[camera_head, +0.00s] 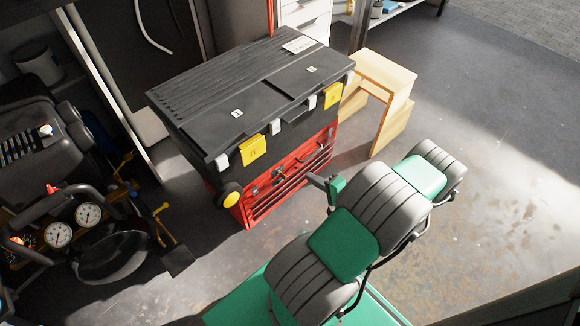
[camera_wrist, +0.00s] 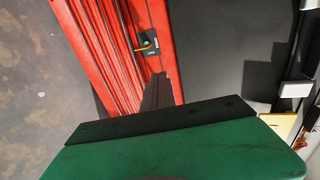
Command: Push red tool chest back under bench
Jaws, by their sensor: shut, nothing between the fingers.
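The red tool chest (camera_head: 290,177) stands on the floor left of centre, its drawer front facing my arm. A large black toolbox (camera_head: 222,92) with yellow latches sits over it and hides its top. My gripper (camera_head: 312,179) is in front of the right part of the red drawer front, shut and empty. In the wrist view the red chest (camera_wrist: 95,45) fills the upper middle, with a black latch plate on its face. My gripper's dark fingers (camera_wrist: 160,78) point at the red front near that plate. I cannot tell whether they touch it.
A wooden stool (camera_head: 385,80) stands just right of the chest. A compressor with gauges (camera_head: 75,220) and hoses is on the left. A white drawer unit (camera_head: 305,18) is behind. The grey floor (camera_head: 480,190) to the right is open.

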